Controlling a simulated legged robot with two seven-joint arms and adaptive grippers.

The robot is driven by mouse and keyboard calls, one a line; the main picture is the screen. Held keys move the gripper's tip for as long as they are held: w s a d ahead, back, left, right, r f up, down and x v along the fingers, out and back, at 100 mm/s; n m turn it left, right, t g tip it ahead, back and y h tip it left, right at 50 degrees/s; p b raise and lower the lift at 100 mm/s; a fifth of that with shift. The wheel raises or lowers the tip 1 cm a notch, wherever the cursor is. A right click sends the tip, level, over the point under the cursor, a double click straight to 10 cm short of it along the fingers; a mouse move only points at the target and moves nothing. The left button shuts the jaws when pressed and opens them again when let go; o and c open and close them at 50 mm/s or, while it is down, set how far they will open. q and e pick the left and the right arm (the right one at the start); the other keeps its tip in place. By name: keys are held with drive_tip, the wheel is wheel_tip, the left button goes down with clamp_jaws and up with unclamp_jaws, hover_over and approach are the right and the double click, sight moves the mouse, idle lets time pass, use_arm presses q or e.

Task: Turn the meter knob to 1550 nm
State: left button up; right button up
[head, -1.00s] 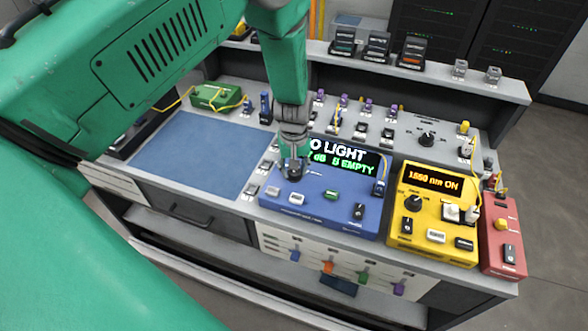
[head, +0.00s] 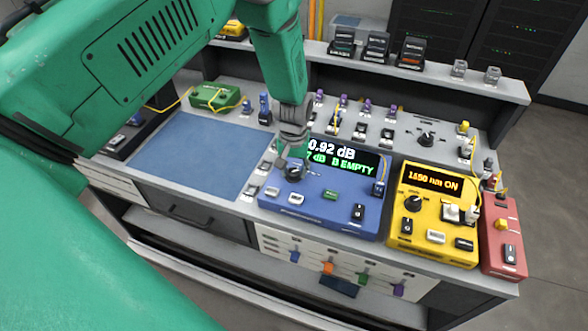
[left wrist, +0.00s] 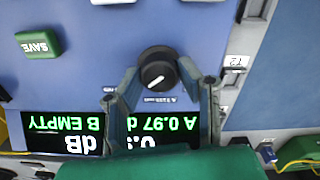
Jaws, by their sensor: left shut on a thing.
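The blue meter (head: 318,212) stands at the front of the bench. Its black knob (head: 295,172) is at the upper left of its face and also shows in the left wrist view (left wrist: 157,68), with a white pointer line tilted to one side. My left gripper (head: 292,154) comes down from above, and its two fingers (left wrist: 158,72) are shut on the knob's sides. The meter's screen (head: 345,157) shows 0.92 dB, with B EMPTY below. The lettering around the knob is too small to read. My right gripper is not in view.
A yellow unit (head: 432,215) with its own knob and lit screen stands right of the meter, with a red unit (head: 502,240) beyond it. A bare blue mat (head: 195,155) lies to the left. Small connectors and parts stand behind the meter.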

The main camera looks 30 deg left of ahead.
sight(294, 171)
use_arm(q)
drive_tip(key=shift+s+d+f, duration=0.1)
drive_tip(key=shift+s+f, duration=0.1)
drive_tip(key=shift+s, duration=0.05)
drive_tip(key=o, duration=1.1)
drive_tip(key=shift+w, duration=0.15)
drive_tip(key=shift+o, duration=0.2)
drive_tip(key=shift+r, duration=0.1)
drive_tip(key=shift+r, duration=0.2)
wheel_tip(294, 171, up, 11)
drive_tip(key=shift+r, duration=0.15)
drive_tip(key=shift+w, duration=0.1)
